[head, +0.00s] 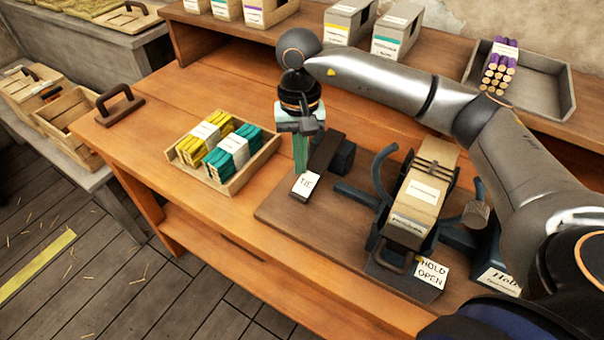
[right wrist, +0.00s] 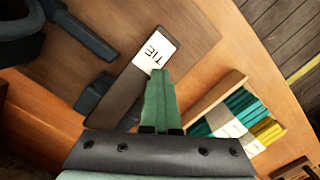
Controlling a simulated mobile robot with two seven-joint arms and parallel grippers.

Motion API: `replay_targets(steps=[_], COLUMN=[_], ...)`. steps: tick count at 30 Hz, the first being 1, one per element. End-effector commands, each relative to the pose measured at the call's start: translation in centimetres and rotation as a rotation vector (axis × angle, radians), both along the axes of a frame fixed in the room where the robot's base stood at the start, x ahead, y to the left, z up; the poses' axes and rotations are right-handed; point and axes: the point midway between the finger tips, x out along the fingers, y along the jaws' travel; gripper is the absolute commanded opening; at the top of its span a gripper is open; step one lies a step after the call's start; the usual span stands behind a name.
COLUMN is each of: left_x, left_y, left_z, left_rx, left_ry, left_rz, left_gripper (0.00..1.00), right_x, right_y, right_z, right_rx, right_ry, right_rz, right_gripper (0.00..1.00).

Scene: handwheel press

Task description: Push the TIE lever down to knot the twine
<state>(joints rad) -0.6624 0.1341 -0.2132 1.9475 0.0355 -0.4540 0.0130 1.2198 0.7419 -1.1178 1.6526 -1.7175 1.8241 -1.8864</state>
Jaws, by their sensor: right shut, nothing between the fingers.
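The TIE lever (head: 324,153) is a dark brown bar with a white TIE label (head: 305,184) on its near end. It rises toward a dark blue block on the press's wooden base. My right gripper (head: 301,172) points down with its green fingers shut and empty, right by the label. In the right wrist view the fingertips (right wrist: 158,74) overlap the label's edge (right wrist: 155,50) on the lever (right wrist: 124,97); I cannot tell whether they touch. The press (head: 422,190) stands to the right, with a tan part between dark curved arms. I cannot make out the twine. My left gripper is out of view.
A wooden tray (head: 236,183) with yellow and teal bundles lies left of the lever. A HOLD OPEN label (head: 432,272) is at the press's front. The bench's left front is clear.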

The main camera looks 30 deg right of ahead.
Motion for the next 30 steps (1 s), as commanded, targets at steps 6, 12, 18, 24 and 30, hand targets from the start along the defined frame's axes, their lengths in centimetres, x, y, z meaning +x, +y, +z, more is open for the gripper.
replay_targets(steps=[6, 12, 18, 24, 30], left_x=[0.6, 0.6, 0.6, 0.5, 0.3], left_y=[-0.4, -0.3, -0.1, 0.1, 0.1], left_z=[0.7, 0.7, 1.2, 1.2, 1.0], left_rx=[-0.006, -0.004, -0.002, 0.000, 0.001], left_ry=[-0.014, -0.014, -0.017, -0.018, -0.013], left_rz=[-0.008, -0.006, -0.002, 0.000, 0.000], left_gripper=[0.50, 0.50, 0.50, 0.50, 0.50], right_x=[0.6, 0.9, 1.0, 1.0, 1.0], right_y=[-0.3, -0.3, -0.4, -0.4, -0.4], right_z=[4.9, 9.5, 12.0, 12.6, 12.5], right_rx=[-0.003, -0.001, 0.000, 0.000, 0.001], right_ry=[-0.008, -0.004, -0.001, 0.000, 0.001], right_rz=[-0.005, -0.001, 0.000, 0.001, 0.002], right_gripper=[0.00, 0.00, 0.00, 0.00, 0.00])
